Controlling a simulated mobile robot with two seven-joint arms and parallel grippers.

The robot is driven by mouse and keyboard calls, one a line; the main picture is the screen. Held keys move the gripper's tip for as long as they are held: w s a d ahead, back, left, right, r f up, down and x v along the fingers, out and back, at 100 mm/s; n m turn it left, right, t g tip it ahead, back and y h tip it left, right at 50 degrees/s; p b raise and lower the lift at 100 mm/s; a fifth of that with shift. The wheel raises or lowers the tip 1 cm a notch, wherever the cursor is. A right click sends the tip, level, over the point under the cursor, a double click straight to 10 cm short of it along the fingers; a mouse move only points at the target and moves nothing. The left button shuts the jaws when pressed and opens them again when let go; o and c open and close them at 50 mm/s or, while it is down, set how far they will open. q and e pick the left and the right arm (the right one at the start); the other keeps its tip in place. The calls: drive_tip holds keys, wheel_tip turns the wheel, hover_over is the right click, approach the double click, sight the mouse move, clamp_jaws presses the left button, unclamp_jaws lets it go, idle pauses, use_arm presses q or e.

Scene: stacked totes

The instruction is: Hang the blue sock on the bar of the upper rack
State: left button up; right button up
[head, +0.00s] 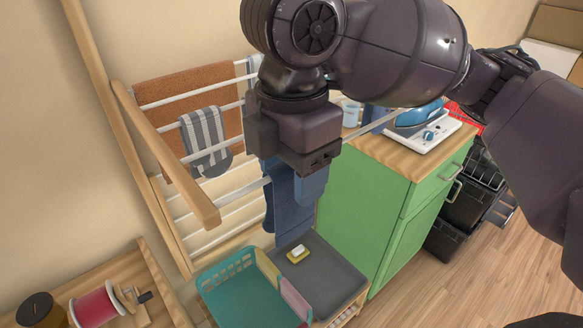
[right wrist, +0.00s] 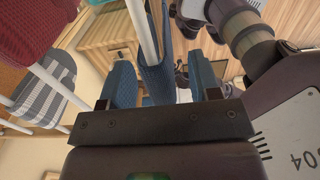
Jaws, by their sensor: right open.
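The blue sock (head: 289,212) hangs down below my right gripper (head: 295,180) in the head view. It is at the front white bar (head: 372,124) of the upper rack (head: 178,165). My gripper hides the sock's top, so I cannot see fully how it lies over the bar. In the right wrist view the sock (right wrist: 156,72) is between the two blue finger pads of my right gripper (right wrist: 162,85), with gaps beside it, and the white bar (right wrist: 138,25) runs up alongside. The right gripper is open. My left gripper is not in view.
A brown towel (head: 200,90) and a grey striped sock (head: 207,140) hang on bars further back. A green cabinet (head: 365,215) stands close on the right.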

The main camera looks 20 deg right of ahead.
wheel_tip(320, 180, up, 11)
drive_tip(key=shift+f+p, duration=0.15)
drive_tip(key=shift+p, duration=0.65)
